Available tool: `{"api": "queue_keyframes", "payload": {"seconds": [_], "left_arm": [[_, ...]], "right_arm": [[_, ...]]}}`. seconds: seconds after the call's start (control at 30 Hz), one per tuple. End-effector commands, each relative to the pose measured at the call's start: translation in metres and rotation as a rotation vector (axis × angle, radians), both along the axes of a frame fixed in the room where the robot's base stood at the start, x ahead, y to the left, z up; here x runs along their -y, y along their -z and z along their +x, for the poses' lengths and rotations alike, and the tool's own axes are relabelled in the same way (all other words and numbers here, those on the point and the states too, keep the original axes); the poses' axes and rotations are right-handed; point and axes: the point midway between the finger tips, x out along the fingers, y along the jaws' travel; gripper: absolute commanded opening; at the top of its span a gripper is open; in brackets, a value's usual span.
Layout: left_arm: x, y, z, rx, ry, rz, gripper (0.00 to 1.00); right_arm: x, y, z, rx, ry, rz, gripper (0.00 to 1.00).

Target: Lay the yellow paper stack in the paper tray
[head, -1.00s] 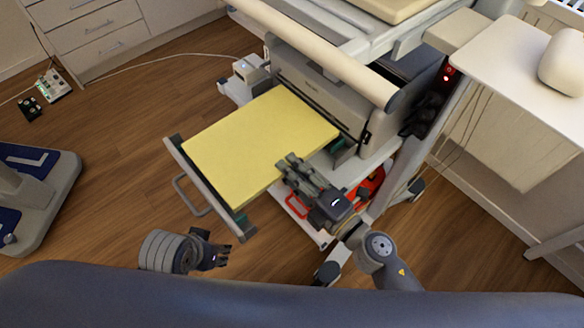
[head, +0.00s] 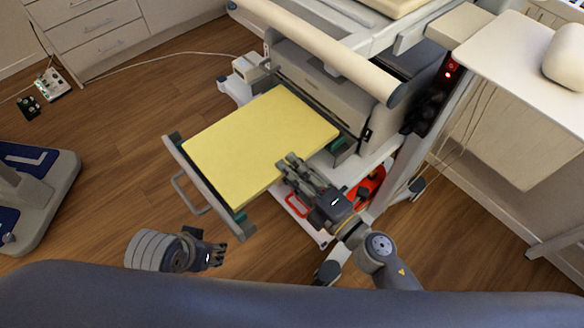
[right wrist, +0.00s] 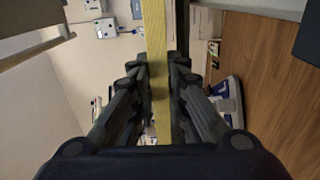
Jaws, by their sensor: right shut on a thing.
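The yellow paper stack (head: 258,145) lies flat over the pulled-out paper tray (head: 185,172), whose grey front with a handle shows at the left. My right gripper (head: 285,170) is shut on the stack's near right edge. In the right wrist view the yellow stack (right wrist: 158,70) stands as a strip between the two fingers (right wrist: 160,85). The head view does not show clearly whether the stack rests on the tray's floor. My left gripper (head: 216,255) is low at the lower left, apart from the tray and stack; its fingers are too small to read.
The grey printer body (head: 320,85) stands behind the tray on a cart, under a pale horizontal bar (head: 310,45). A red item (head: 370,187) is on the cart's lower shelf. Wooden floor (head: 110,200) is free to the left of the tray.

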Motion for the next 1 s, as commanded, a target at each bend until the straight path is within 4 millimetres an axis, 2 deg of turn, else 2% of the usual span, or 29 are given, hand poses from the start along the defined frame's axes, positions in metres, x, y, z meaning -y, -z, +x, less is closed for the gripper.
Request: {"api": "queue_keyframes", "payload": {"seconds": [0.6,0.93,0.97,1.0], "left_arm": [[0.000,0.008,-0.002,0.002,-0.001,0.000,0.40],[0.002,0.008,-0.002,0.001,-0.007,-0.008,0.40],[0.002,0.008,-0.002,0.001,-0.007,-0.008,0.40],[0.002,0.007,-0.002,0.001,-0.007,-0.009,0.40]], "right_arm": [[-0.001,0.012,0.000,0.005,-0.001,0.005,0.00],[-0.001,0.012,0.001,0.005,-0.001,0.005,0.00],[-0.001,0.012,0.001,0.005,-0.001,0.005,0.19],[-0.001,0.012,0.001,0.005,-0.001,0.005,0.28]]}}
